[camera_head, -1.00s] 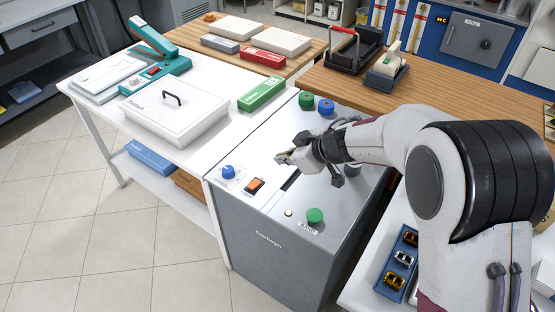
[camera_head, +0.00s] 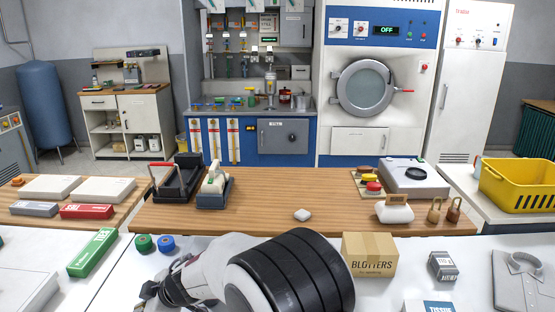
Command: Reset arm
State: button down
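My arm reaches in from the bottom middle of the head view and points left. My gripper (camera_head: 150,292) is at its left end, low in the picture, over the white and grey surface near the green and blue round knobs. The gripper is small, dark and partly cut off by the arm and the picture's lower edge. I cannot tell if its fingers are open or shut. No held object shows.
A BLOTTERS box (camera_head: 369,254) stands right of my arm. A yellow basket (camera_head: 520,185) is far right. The bare counter middle is clear.

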jog(key=w+d+r+m+t+h, duration=0.1)
jog(key=w+d+m+t+h, duration=0.15)
jog(key=d, duration=0.45)
jog(key=w+d+r+m+t+h, duration=0.1)
jog(key=w+d+m+t+h, duration=0.15)
jog(key=d, duration=0.45)
jog(key=s+d+r+m+g+h, duration=0.1)
jog(key=s+d+r+m+h, duration=0.15)
jog(key=d, duration=0.65)
jog(key=s+d+r+m+h, duration=0.1)
jog(key=d+r, duration=0.2)
jog(key=d, duration=0.5)
jog(key=s+d+r+m, duration=0.3)
jog(key=s+d, duration=0.3)
jog(key=s, duration=0.3)
jog(key=s+d+r+m+g, duration=0.1)
jog(key=s+d+r+m, duration=0.2)
jog(key=s+d, duration=0.4)
jog(key=s+d+r+m, duration=0.2)
jog(key=s+d+m, duration=0.2)
jog(key=s+d, duration=0.3)
jog(key=s, duration=0.5)
jog(key=shift+s+r+m+g, duration=0.2)
jog(key=shift+r+m+g, duration=0.1)
jog(key=shift+r+m, duration=0.1)
